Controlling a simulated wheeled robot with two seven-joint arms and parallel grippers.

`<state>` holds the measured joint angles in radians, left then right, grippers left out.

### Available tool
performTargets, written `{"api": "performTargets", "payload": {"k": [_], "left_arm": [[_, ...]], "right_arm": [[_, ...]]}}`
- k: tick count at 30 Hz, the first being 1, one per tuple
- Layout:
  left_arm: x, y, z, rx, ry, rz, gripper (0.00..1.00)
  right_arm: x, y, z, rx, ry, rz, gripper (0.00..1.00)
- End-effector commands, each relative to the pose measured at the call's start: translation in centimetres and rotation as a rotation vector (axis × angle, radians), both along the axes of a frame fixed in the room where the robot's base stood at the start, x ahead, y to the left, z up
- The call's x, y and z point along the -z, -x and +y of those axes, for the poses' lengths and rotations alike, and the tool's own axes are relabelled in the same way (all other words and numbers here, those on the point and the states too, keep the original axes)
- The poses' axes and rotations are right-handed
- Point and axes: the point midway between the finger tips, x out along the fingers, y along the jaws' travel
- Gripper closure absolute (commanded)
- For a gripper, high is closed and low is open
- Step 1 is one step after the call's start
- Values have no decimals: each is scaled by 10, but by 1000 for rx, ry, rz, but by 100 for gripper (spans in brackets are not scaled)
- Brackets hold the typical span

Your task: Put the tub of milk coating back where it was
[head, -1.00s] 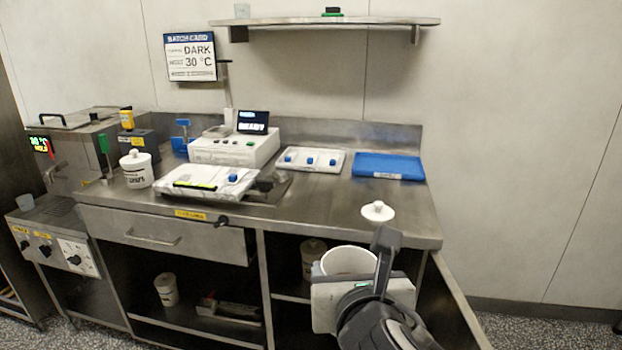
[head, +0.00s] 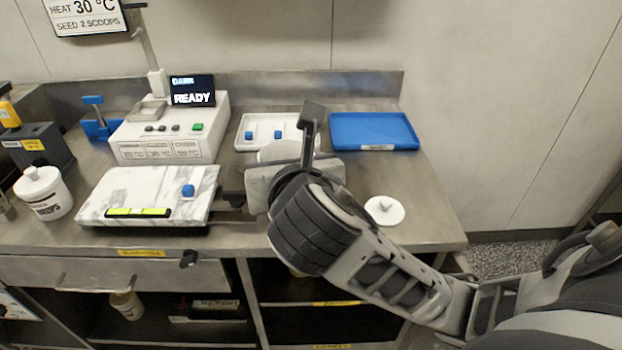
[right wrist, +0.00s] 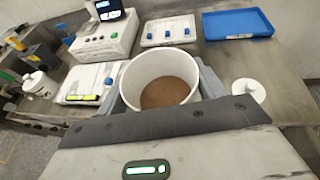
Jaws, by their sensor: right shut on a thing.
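My right gripper (head: 292,172) is shut on a white open tub (right wrist: 160,66) with brown contents, seen from above in the right wrist view. The grey fingers (right wrist: 166,92) lie on both sides of the tub. In the head view only a bit of the tub (head: 278,151) shows behind the gripper, held above the counter near the marble slab's right side. Its label is hidden, so I cannot tell the coating by name. A white round lid with a knob (head: 384,209) lies on the counter to the right. My left gripper is out of view.
A lidded white tub (head: 44,192) stands at the counter's left. A marble slab (head: 140,183), a machine reading READY (head: 170,130), a white tray (head: 256,123) and a blue tray (head: 374,130) occupy the counter (head: 425,205). Another tub (head: 127,305) stands on the lower shelf.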

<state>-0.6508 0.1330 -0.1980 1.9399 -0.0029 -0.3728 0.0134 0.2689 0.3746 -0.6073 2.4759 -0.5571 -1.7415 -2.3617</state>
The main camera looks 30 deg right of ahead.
Motion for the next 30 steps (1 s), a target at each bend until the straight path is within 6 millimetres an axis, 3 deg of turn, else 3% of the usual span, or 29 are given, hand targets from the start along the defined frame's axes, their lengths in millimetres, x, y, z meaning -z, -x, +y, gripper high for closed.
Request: {"api": "performTargets", "payload": {"k": [8, 13, 23, 30], "left_arm": [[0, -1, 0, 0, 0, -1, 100], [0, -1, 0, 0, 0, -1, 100], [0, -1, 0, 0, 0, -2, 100], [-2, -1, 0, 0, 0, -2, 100]], "right_arm": [[31, -40, -58, 7, 3, 1, 90], [62, -55, -77, 4, 1, 1, 90], [89, -68, -94, 2, 1, -1, 90], [117, -68, -93, 1, -2, -3, 90]]}}
